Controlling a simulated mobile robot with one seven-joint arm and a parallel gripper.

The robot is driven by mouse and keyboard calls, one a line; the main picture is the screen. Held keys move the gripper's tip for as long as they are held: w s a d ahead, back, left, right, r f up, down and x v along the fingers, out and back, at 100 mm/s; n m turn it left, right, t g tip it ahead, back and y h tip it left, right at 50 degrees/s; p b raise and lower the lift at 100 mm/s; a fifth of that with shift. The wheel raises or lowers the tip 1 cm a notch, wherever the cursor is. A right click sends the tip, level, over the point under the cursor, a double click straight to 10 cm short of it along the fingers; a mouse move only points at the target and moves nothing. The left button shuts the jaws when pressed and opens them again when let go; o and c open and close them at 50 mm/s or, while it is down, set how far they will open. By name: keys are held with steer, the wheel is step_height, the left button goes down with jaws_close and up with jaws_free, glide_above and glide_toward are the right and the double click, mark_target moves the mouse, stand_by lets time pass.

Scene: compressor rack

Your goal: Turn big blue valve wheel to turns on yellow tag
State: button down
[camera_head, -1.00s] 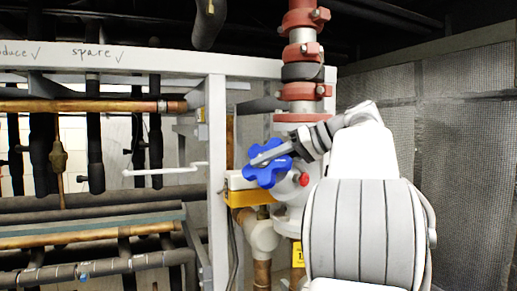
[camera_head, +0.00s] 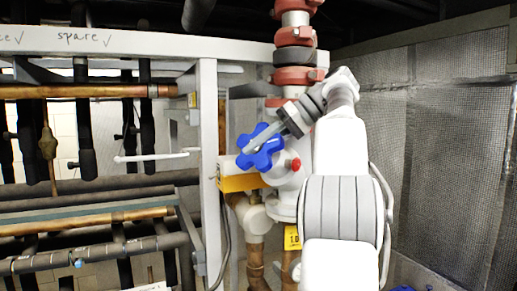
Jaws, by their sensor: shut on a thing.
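The big blue valve wheel (camera_head: 262,148) is a lobed handwheel on the pipework at the centre. My gripper (camera_head: 257,142) reaches in from the upper right and is shut on the wheel. Its fingers cross the face of the wheel and hide part of it. A yellow tag (camera_head: 292,237) hangs below and to the right of the wheel, with dark print that looks like "1.0" but is too small to read surely.
A white frame post (camera_head: 209,170) stands left of the wheel. A red-flanged pipe (camera_head: 295,55) rises above. A mesh wall (camera_head: 450,150) closes the right side.

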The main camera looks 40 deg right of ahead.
steer(key=c, duration=0.7)
jaws_free()
